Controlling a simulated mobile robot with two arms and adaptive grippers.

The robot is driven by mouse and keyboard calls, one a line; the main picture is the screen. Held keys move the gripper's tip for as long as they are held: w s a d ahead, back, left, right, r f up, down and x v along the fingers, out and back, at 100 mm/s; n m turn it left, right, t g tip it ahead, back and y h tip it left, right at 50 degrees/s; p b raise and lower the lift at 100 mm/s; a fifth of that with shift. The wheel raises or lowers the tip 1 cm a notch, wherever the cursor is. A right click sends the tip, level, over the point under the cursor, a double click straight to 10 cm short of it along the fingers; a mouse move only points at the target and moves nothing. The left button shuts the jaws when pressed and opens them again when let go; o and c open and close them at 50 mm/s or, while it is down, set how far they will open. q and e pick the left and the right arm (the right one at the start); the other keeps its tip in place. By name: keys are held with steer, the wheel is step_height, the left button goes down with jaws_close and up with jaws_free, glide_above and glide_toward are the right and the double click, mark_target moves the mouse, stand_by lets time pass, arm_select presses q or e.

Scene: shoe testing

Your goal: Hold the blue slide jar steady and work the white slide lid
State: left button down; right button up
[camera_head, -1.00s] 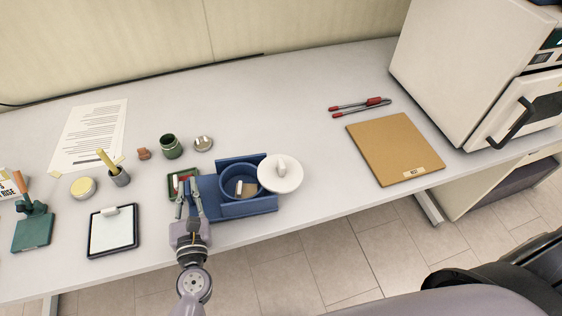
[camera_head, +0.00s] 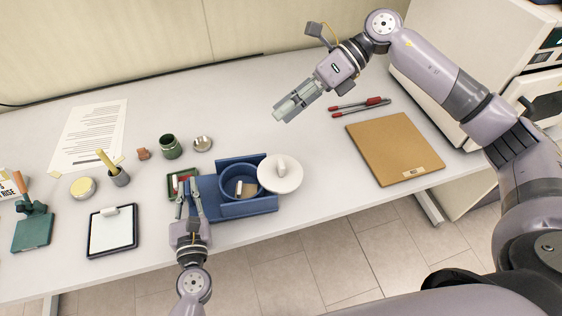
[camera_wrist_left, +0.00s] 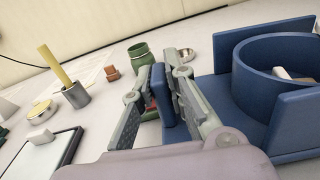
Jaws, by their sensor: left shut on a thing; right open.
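The blue slide jar (camera_head: 239,187) is a round cup in a blue holder near the table's front edge, with small pale and brown pieces inside. It also shows in the left wrist view (camera_wrist_left: 275,70). The round white slide lid (camera_head: 280,174), with a knob on top, sits off to the right side of the jar and leaves most of its mouth uncovered. My left gripper (camera_head: 190,192) is shut on an upright blue tab at the holder's left end (camera_wrist_left: 168,108). My right gripper (camera_head: 284,112) is open and empty, behind the lid and apart from it.
A green tray (camera_head: 172,188) stands close to my left gripper. A green jar (camera_head: 170,146), a pen cup (camera_head: 118,176) and a clipboard (camera_head: 112,231) are further left. A brown board (camera_head: 394,149), red-handled tongs (camera_head: 361,105) and a white oven (camera_head: 470,70) are at the right.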

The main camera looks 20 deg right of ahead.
mark_target(281, 162)
steer(key=f+n+h, duration=0.2)
steer(key=f+h, duration=0.1)
steer(key=f, duration=0.2)
steer(key=a+f+n+t+h, duration=0.1)
steer(key=f+n+h, duration=0.2)
steer(key=f, duration=0.3)
steer(key=f+n+h, duration=0.3)
steer(key=f+h, duration=0.2)
steer(key=f, duration=0.1)
steer(key=shift+s+a, duration=0.25)
steer(key=shift+a, duration=0.05)
steer(key=shift+c, duration=0.5)
jaws_close()
